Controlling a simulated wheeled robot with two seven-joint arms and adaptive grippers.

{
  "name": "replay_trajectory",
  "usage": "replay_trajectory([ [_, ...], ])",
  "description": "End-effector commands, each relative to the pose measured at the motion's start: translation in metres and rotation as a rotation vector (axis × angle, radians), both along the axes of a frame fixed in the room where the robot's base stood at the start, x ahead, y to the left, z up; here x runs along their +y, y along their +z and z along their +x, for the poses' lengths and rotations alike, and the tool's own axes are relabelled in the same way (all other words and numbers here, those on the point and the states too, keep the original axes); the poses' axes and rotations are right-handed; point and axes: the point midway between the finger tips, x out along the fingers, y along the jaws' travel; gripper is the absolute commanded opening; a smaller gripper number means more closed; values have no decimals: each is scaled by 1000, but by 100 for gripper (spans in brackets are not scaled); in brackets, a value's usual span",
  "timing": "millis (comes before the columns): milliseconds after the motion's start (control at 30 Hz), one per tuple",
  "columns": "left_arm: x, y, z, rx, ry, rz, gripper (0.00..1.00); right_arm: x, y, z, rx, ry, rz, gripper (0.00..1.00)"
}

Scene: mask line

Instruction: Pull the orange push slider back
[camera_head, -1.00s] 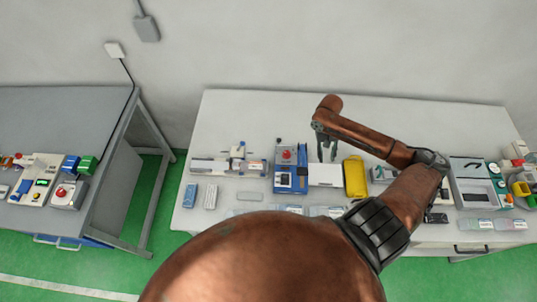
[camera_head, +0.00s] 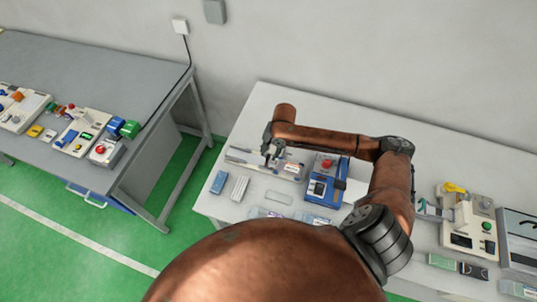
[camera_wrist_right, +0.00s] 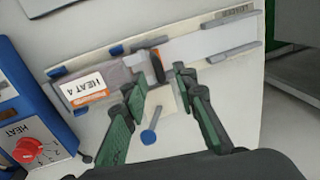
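The loader (camera_wrist_right: 205,45) is a light plate with a sliding rail. In the right wrist view a small dark upright tab with an orange edge (camera_wrist_right: 157,65) stands on its rail; it looks like the orange push slider. In the head view my right gripper (camera_head: 270,158) is over the loader (camera_head: 245,160) and hides the slider. My left gripper is not in view.
A blue heat sealer (camera_head: 326,180) with a red knob stands just right of the loader. A blue block (camera_head: 219,182) and a pale block (camera_head: 239,188) lie in front. A beige device (camera_head: 466,222) stands farther right. The table behind the loader is clear.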

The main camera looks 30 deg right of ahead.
Motion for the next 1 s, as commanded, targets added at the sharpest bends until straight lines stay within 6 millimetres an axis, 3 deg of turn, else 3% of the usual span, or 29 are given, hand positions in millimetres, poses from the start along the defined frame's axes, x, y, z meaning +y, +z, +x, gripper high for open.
replay_trajectory([
  [167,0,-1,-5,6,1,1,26,2,-13,2,-1,1,0,26],
  [467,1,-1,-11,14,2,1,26,2,-15,3,0,2,0,26],
  [833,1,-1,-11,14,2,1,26,2,-15,3,0,2,0,0],
  [1000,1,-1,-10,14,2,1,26,2,-15,3,0,2,0,0],
])
